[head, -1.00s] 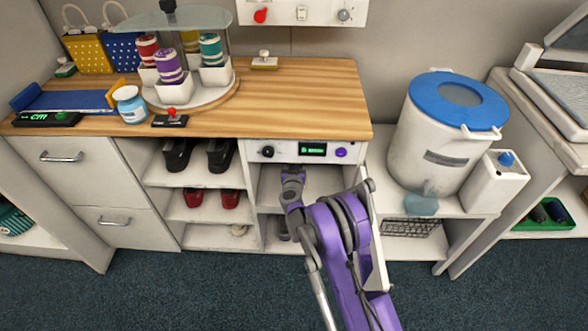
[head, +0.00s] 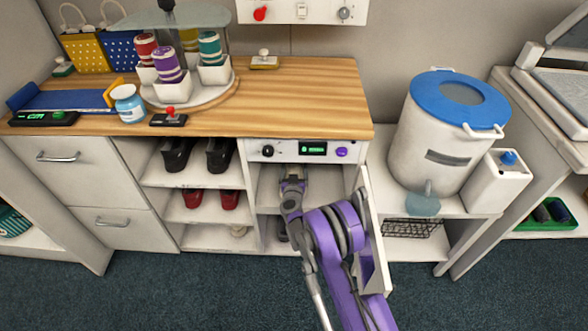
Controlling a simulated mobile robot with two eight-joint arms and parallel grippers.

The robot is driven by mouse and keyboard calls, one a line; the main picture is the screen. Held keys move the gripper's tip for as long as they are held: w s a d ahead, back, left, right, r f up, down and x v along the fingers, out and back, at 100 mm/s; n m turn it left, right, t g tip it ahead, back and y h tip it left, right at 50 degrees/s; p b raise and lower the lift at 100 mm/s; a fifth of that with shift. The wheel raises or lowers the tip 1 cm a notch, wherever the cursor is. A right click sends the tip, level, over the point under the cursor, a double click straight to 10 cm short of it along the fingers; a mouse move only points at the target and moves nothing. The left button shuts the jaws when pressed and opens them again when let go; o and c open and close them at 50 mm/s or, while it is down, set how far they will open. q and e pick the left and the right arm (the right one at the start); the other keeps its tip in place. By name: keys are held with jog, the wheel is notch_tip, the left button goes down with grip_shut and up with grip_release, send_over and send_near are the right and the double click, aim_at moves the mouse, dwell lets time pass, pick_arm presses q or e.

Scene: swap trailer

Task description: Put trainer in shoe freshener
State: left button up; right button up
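The shoe freshener is the compartment with a white control panel (head: 277,151) carrying a dark knob, a green-lit display and a purple knob. Its white door (head: 371,215) stands open to the right. My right gripper (head: 292,182) is inside the compartment opening, at the end of my purple arm. Its fingers are too small and partly hidden, so whether it is open or holds anything cannot be told. My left gripper is out of view.
Black shoes (head: 177,154) and red shoes (head: 192,198) stand on the shelves to the left. A white bin with a blue lid (head: 458,90) stands right of the door. The wooden worktop (head: 315,90) above holds a carousel of spools. Carpet lies in front.

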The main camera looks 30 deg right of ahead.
jog(key=shift+o, duration=0.2)
jog(key=shift+s+r, duration=0.1)
jog(key=shift+r, duration=0.05)
jog(key=v, duration=1.1)
jog(key=a+r+n+t+y, duration=0.2)
jog(key=a+r+n+y, duration=0.3)
jog(key=a+r, duration=0.6)
jog(key=s+a+r+n+g+y, duration=0.1)
jog(key=s+a+r+g+y, duration=0.1)
jog(key=s+a+r+y, duration=0.4)
jog(key=s+f+g+h, duration=0.1)
jog(key=s+g, duration=0.3)
jog(key=s, duration=1.1)
jog(key=s+f+g+h, duration=0.1)
jog(key=s+f+g, duration=0.2)
jog(key=s, duration=1.2)
jog(key=shift+s+d+f+g+h+p, duration=0.3)
jog(key=shift+d+g+p, duration=0.1)
jog(key=shift+g, duration=0.8)
jog(key=shift+c, duration=0.2)
